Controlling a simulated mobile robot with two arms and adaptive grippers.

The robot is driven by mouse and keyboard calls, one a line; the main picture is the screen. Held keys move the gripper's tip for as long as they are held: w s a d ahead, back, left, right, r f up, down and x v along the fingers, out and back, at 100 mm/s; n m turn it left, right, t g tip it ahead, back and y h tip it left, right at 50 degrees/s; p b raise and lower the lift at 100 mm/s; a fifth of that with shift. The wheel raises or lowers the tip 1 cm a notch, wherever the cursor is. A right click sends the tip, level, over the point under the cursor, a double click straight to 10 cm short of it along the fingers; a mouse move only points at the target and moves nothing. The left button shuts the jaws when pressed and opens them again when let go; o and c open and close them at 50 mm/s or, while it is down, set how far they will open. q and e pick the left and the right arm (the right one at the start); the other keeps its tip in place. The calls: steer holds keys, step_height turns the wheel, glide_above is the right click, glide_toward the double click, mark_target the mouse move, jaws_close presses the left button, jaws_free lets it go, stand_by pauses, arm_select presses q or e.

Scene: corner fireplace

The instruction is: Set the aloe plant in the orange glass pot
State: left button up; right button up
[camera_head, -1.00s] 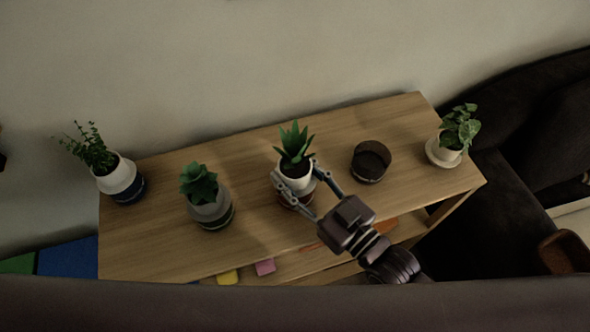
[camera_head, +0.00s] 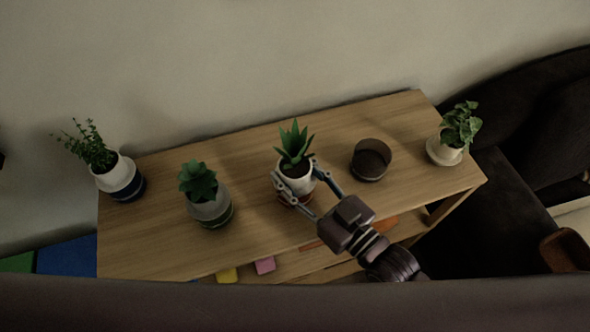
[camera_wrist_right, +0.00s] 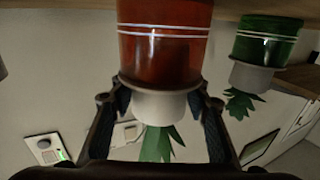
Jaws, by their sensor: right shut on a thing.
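The aloe plant (camera_head: 294,143) stands upright in a white pot (camera_head: 294,178). It also shows upside down in the right wrist view, with its white pot (camera_wrist_right: 160,106) and green leaves (camera_wrist_right: 160,144). My right gripper (camera_head: 306,184) is shut on the white pot, one finger on each side. The orange glass pot (camera_wrist_right: 163,48) with white lines is directly beneath the white pot. The white pot's lower part appears to sit inside its mouth; how deep is hidden. In the head view only a bit of orange glass shows below the pot. My left gripper is not in view.
On the wooden table (camera_head: 250,250), a plant in a green glass pot (camera_head: 212,212) stands left and an empty dark glass pot (camera_head: 370,160) right. A blue-based plant (camera_head: 120,180) and a leafy plant (camera_head: 447,150) stand at the ends. A dark sofa (camera_head: 510,190) is at right.

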steer(key=shift+f, duration=0.2)
steer(key=o, duration=0.9)
steer(key=shift+o, duration=0.2)
steer(key=v, duration=1.2)
steer(key=shift+d, duration=0.1)
